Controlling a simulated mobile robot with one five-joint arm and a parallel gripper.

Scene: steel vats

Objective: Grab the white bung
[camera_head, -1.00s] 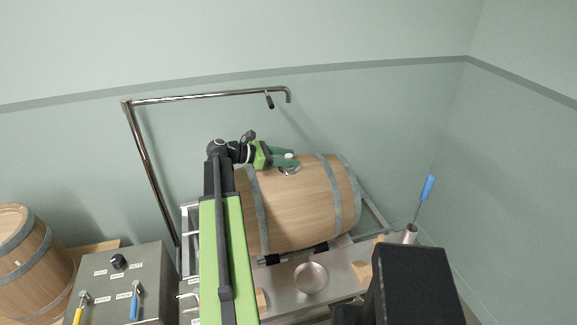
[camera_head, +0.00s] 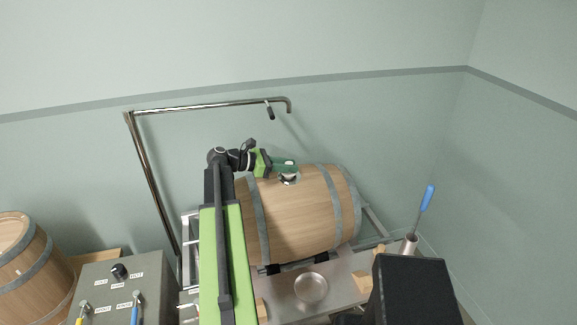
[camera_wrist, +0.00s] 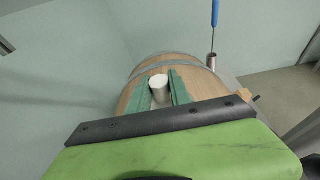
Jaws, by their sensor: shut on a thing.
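The white bung (camera_wrist: 159,84) shows in the wrist view as a pale round-topped cylinder between the two green fingers. My gripper (camera_wrist: 160,92) is shut on it. In the head view my gripper (camera_head: 284,166) is over the top of the wooden barrel (camera_head: 305,220), which lies on its side. The bung is mostly hidden by the fingers there. A shiny metal ring (camera_head: 289,180) shows on the barrel just below the fingers. I cannot tell whether the bung still sits in the barrel.
The barrel rests on a metal rack with a steel bowl (camera_head: 311,288) in front. A blue-handled tool (camera_head: 427,198) stands in a metal cup (camera_head: 410,243) at right. A bent steel pipe (camera_head: 200,107) runs behind. A control box (camera_head: 122,290) and another barrel (camera_head: 28,265) are at left.

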